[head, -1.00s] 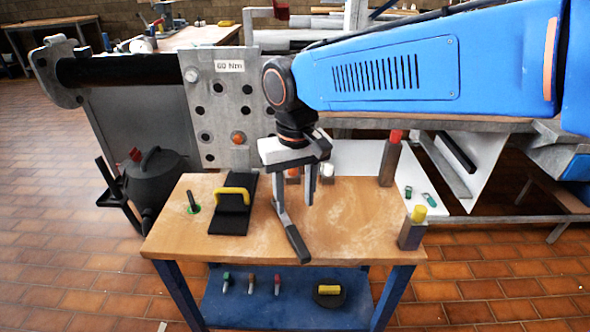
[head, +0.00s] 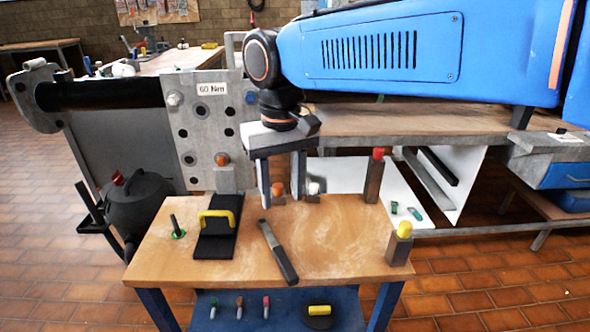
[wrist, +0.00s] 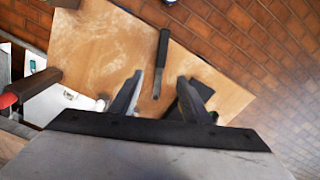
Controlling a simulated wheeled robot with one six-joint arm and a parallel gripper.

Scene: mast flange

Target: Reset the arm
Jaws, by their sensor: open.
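My gripper (head: 282,197) is at the end of the blue arm, pointing down above the back part of the wooden workbench top (head: 330,225). Its two fingers are apart with nothing between them. In the wrist view my gripper (wrist: 160,88) also shows its fingers spread over the bench. A dark-handled tool (head: 279,255) lies on the bench top, in front of the fingers and apart from them. The same tool (wrist: 162,50) shows beyond the fingertips in the wrist view.
A black block with a yellow handle (head: 217,220) stands left on the bench. A red-topped post (head: 374,178) and a yellow-topped post (head: 400,243) stand right. The grey flange plate marked 60 Nm (head: 205,125) is behind. The bench's front middle is clear beside the tool.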

